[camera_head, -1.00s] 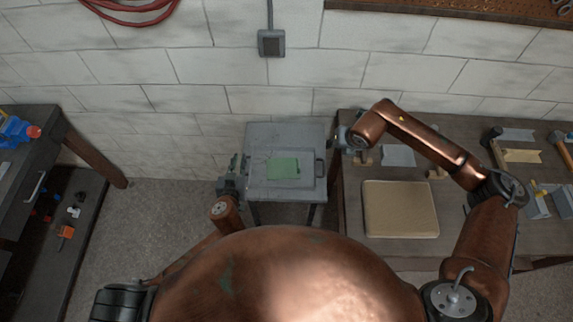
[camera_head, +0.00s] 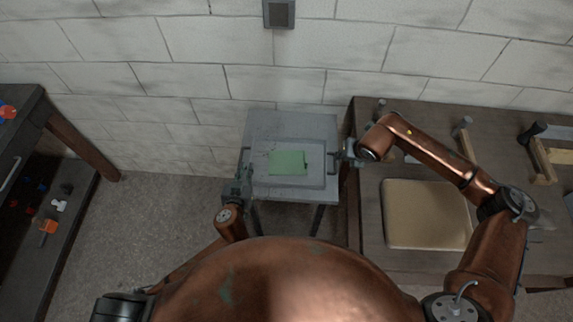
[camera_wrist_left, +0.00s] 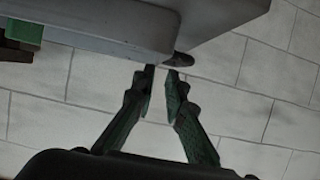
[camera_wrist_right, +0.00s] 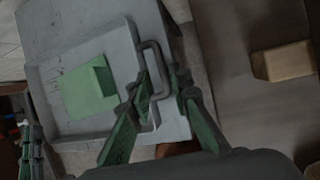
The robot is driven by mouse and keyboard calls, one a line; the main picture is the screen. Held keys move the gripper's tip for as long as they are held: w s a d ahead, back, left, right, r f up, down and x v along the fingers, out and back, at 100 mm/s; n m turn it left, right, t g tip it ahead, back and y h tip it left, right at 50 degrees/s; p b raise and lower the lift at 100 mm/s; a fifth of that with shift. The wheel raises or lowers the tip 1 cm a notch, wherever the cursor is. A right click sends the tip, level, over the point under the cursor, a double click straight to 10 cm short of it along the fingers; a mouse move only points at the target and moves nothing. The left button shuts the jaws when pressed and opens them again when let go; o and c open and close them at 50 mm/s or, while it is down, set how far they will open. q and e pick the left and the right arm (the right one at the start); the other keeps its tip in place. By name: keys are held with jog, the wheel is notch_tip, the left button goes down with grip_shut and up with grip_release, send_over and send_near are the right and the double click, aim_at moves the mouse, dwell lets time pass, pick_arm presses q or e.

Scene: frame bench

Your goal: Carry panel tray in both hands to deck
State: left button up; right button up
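The panel tray (camera_head: 316,184) is a shallow grey tray lying on a small grey table, with a handle at each side. A green panel (camera_head: 287,163) lies in it. My left gripper (camera_head: 245,172) is at the tray's left side; in the left wrist view its fingertips (camera_wrist_left: 161,70) are a little apart, just below the grey tray edge, beside a dark piece that may be the handle. My right gripper (camera_head: 343,156) is at the right side; in the right wrist view its open fingers (camera_wrist_right: 158,85) straddle the tray's right handle (camera_wrist_right: 152,48), with gaps showing.
A wooden workbench (camera_head: 366,215) stands close to the right, bearing a tan slab (camera_head: 425,215) that may be the deck, plus clamps and blocks. A dark shelf unit (camera_head: 40,160) stands at far left. A white block wall is behind; bare floor lies left of the small table.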

dwell(0.3)
